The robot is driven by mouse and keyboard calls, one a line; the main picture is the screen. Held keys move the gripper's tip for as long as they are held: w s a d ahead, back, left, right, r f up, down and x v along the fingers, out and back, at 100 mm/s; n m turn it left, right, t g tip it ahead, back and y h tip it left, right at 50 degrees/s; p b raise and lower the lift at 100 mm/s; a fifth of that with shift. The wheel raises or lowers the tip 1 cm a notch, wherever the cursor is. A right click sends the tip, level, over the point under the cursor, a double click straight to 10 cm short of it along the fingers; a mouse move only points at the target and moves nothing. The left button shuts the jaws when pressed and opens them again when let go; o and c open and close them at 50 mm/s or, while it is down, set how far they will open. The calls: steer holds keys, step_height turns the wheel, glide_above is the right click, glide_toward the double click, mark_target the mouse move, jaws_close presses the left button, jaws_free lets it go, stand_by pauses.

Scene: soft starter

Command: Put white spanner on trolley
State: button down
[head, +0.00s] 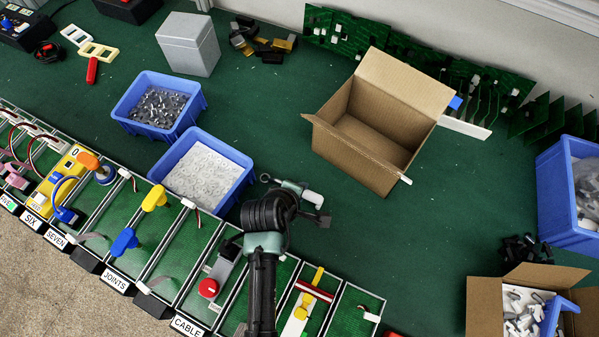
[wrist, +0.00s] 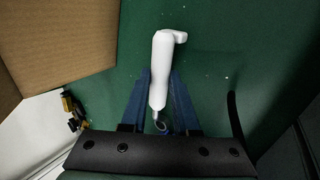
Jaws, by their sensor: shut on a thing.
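The white spanner (wrist: 163,62) shows in the wrist view as a smooth white handle with a bent top end and a small metal ring at its lower end. My gripper (wrist: 160,80) has its two blue fingers shut on it, one on each side. In the head view the white spanner (head: 313,198) sticks out to the right of my gripper, over the green bench. My wrist hides part of it there. I cannot tell whether it touches the bench. No trolley can be made out for certain in either view.
An open cardboard box (head: 372,130) stands just behind my gripper. Blue bins of metal parts (head: 128,108) and white parts (head: 241,180) stand to the left. A row of sectioned green panels (head: 205,240) lines the front. The green bench right of my gripper is mostly clear.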

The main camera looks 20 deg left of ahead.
steer(key=shift+f, duration=0.3)
steer(key=shift+f, duration=0.15)
steer(key=c, duration=0.7)
jaws_free()
steer(key=shift+o, duration=0.2)
steer(key=v, duration=1.2)
